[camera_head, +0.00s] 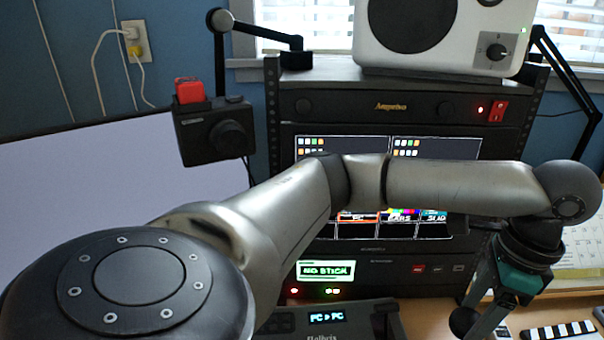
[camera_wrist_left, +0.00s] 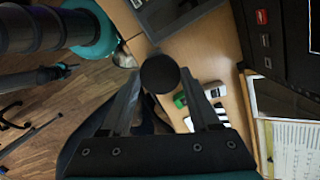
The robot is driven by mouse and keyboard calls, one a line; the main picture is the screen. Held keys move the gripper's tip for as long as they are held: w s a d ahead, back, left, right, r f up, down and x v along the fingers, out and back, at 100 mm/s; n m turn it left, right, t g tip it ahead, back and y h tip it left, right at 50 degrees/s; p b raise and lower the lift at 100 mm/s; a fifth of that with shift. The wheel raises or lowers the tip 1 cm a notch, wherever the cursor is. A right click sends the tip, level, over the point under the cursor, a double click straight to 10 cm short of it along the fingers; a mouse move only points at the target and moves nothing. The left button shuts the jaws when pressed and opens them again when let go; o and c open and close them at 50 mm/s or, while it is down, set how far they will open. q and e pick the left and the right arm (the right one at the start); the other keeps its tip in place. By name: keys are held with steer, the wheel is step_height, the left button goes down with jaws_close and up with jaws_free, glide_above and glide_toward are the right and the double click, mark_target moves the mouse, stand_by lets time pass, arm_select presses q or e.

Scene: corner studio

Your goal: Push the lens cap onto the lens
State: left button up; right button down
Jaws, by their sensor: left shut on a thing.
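The lens cap (camera_wrist_left: 160,74) is a round black disc, held between the fingertips of my left gripper (camera_wrist_left: 160,79) in the left wrist view. In the head view my left arm reaches across to the lower right, where the left gripper (camera_head: 476,318) points down with the dark cap (camera_head: 462,321) at its tips, above the desk. The lens (camera_head: 232,138) is on the front of a black camera (camera_head: 195,134) on a boom at the upper left, well apart from the cap. My right gripper is not seen.
A rack with a lit screen (camera_head: 340,146) stands behind my arm, with a white speaker (camera_head: 440,30) on top. A control box (camera_head: 330,322) sits at the front. A green item (camera_wrist_left: 180,100) and a striped clapper (camera_head: 558,331) lie on the desk near the gripper. A red block (camera_head: 190,90) tops the camera.

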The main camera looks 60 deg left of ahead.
arm_select(q)
steer(key=s+n, duration=0.1)
steer(key=n, duration=0.2)
steer(key=s+d+n, duration=0.1)
steer(key=s+n, duration=0.1)
steer(key=n, duration=0.2)
steer(key=s+n+h, duration=0.1)
steer(key=s+n, duration=0.1)
steer(key=n, duration=0.1)
steer(key=shift+s+d+r+g, duration=0.1)
steer(key=shift+s+d+g, duration=0.05)
steer(key=shift+d+g, duration=0.15)
steer(key=shift+s, duration=0.15)
